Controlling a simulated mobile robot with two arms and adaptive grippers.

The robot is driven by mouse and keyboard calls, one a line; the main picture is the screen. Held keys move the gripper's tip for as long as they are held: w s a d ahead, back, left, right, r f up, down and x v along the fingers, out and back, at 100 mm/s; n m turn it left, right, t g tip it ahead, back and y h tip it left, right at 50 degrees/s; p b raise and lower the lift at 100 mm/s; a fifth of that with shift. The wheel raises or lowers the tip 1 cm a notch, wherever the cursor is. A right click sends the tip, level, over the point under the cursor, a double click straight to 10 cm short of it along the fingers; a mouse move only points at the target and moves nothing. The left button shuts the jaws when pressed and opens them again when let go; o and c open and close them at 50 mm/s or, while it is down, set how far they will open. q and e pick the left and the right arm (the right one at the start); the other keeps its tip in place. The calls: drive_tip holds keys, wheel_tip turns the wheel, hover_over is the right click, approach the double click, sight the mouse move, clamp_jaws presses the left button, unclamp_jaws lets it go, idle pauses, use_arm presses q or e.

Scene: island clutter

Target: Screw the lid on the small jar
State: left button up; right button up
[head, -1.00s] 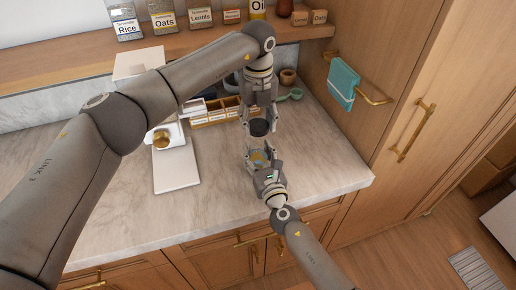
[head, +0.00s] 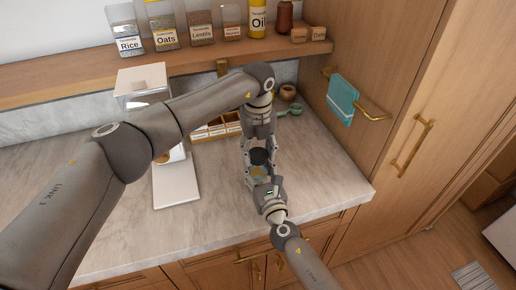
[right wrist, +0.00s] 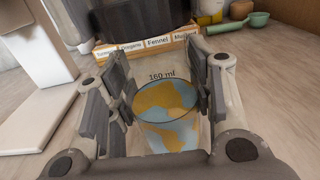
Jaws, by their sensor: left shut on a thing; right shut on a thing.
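The small jar (head: 259,172) is a clear vessel with blue and yellow contents; the right wrist view shows it close up (right wrist: 168,128) with a "160 ml" mark near its rim. My right gripper (head: 260,175) is shut around the jar's sides above the counter's front part. The dark round lid (head: 259,156) is in my left gripper (head: 259,150), which is shut on it and reaches in from behind. The lid is just behind and close to the jar's mouth in the head view. In the right wrist view the jar's mouth shows uncovered; I cannot tell the exact gap.
A white stand (head: 177,185) is on the counter at the left. A wooden box of labelled spice packets (head: 215,130) is behind the grippers, with a green scoop (head: 291,109) to its right. A shelf with labelled jars (head: 165,35) runs along the back.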

sight(258, 174)
use_arm(q)
drive_tip(key=shift+f, duration=0.5)
drive_tip(key=shift+f, duration=0.55)
drive_tip(key=shift+s+f, duration=0.1)
drive_tip(key=shift+f, duration=0.3)
drive_tip(key=shift+c, duration=0.5)
drive_tip(key=shift+r, duration=0.1)
drive_tip(key=shift+r, duration=0.4)
drive_tip(key=shift+r, duration=0.1)
idle(0.4)
drive_tip(key=shift+f, duration=0.4)
idle(0.4)
